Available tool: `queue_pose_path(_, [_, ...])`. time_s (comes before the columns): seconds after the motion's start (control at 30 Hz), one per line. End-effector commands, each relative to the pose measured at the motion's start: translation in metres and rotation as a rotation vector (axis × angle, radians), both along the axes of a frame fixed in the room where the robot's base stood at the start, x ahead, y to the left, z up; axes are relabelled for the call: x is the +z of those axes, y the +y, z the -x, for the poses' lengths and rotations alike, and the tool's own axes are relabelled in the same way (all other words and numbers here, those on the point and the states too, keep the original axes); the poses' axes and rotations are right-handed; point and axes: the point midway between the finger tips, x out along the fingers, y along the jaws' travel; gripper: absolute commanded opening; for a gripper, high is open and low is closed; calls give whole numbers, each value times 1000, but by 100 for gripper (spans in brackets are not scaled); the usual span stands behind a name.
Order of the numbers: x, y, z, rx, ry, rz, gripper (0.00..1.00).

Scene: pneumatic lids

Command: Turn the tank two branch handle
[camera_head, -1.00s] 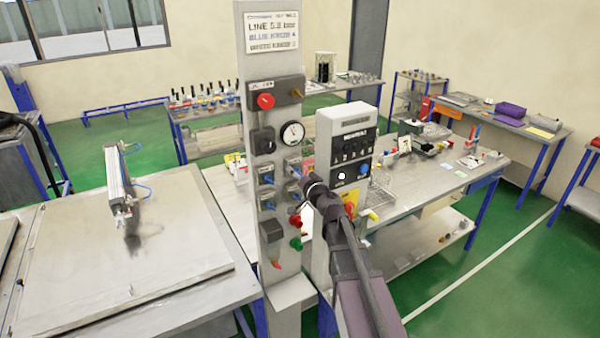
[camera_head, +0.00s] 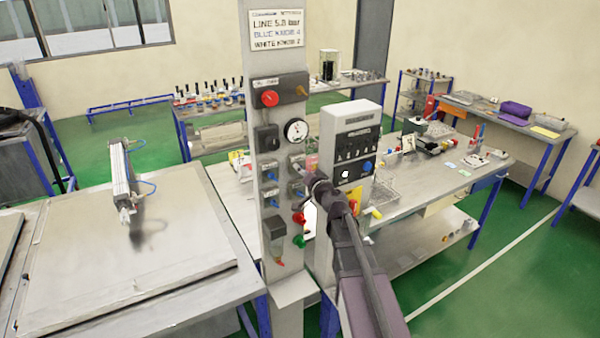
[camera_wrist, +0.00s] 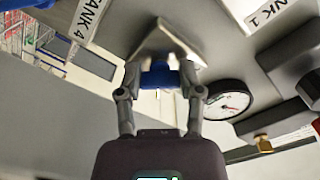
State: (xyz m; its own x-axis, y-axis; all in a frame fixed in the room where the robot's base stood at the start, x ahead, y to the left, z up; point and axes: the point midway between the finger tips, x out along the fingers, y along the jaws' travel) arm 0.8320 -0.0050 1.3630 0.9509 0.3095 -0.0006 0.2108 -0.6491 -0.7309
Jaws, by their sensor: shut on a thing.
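The grey valve panel (camera_head: 271,228) stands upright in the middle of the head view, with small blue-handled valves below a round gauge (camera_head: 296,131). My gripper (camera_head: 308,173) reaches its right column of valves, close under the gauge. In the wrist view my gripper (camera_wrist: 160,75) is shut on a blue handle (camera_wrist: 159,78), one finger at each end. A pale pointed valve body (camera_wrist: 165,43) lies behind the handle. Labels ending in 4 (camera_wrist: 88,17) and 1 (camera_wrist: 268,12) flank it; the held handle's own label is not readable. In the head view my gripper mostly hides this handle.
A red knob (camera_head: 270,98) and dark blocks sit higher on the panel; red (camera_head: 299,218) and green (camera_head: 299,241) knobs sit below my gripper. A grey control box (camera_head: 350,135) stands close right. A bench with a cylinder (camera_head: 120,175) is at left.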

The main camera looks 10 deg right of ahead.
Motion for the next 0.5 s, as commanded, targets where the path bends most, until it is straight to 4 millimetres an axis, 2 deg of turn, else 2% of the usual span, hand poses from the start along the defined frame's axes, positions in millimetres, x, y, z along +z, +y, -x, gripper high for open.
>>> queue_pose_path(0.27, [1, 0, 0, 1, 41, -130, 0])
queue_pose_path(0.5, [1, 0, 0, -1, 102, -317, 0])
